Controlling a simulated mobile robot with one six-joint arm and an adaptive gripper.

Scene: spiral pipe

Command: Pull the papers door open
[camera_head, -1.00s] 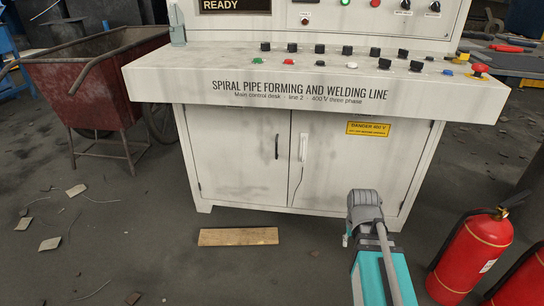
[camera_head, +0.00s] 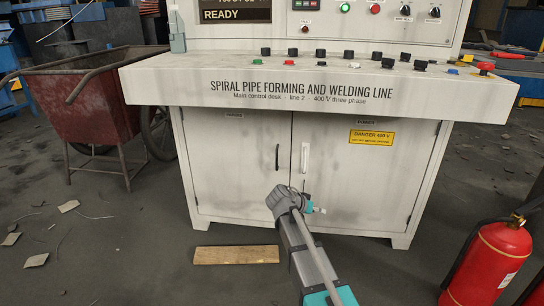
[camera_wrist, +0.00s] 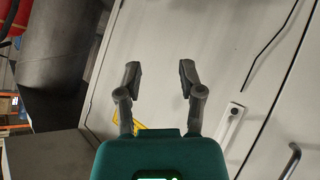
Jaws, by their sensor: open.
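The white control desk has two cabinet doors below, both shut. The left door (camera_head: 232,165) has a black upright handle (camera_head: 277,158). The right door (camera_head: 350,185) has a white handle (camera_head: 305,157) and a yellow danger label (camera_head: 371,138). My gripper (camera_wrist: 160,75) is open and empty in the wrist view, in front of the right door. The white handle (camera_wrist: 231,128) and black handle (camera_wrist: 290,160) lie to its right there, apart from it. In the head view my arm's end mostly hides the gripper.
A wooden board (camera_head: 236,255) lies on the floor before the left door. Red fire extinguishers (camera_head: 490,262) stand at the right. A rusty red cart (camera_head: 85,105) stands at the left. A dark cable (camera_wrist: 268,48) hangs along the doors.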

